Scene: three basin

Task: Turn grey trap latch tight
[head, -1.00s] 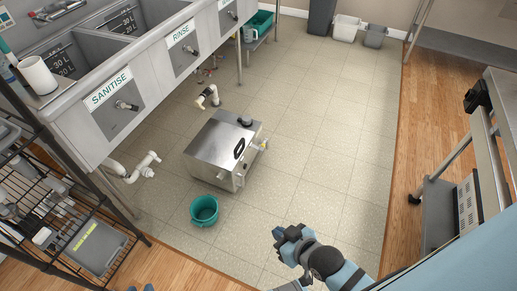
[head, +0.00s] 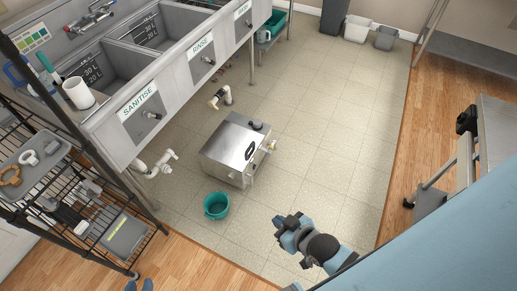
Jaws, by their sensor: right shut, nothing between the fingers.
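The grey metal trap (head: 232,140) is a box on the tiled floor, with a dark fitting on top near its back corner. A dark oval mark shows on its upper face. A small pale fitting (head: 271,146) sticks out at its right end; I cannot tell if this is the latch, or how it is turned. My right gripper (head: 287,222) is in front of the trap, toward the bottom of the view, apart from it, shut and empty. Two small bluish tips at the bottom left may be my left gripper (head: 139,286); its jaws cannot be made out.
A teal bucket (head: 216,205) stands on the floor in front of the trap. A three-basin sink (head: 150,113) with drain pipes runs behind and to the left. A wire rack (head: 100,215) stands at left, a metal table (head: 495,130) at right. The tiles right of the trap are clear.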

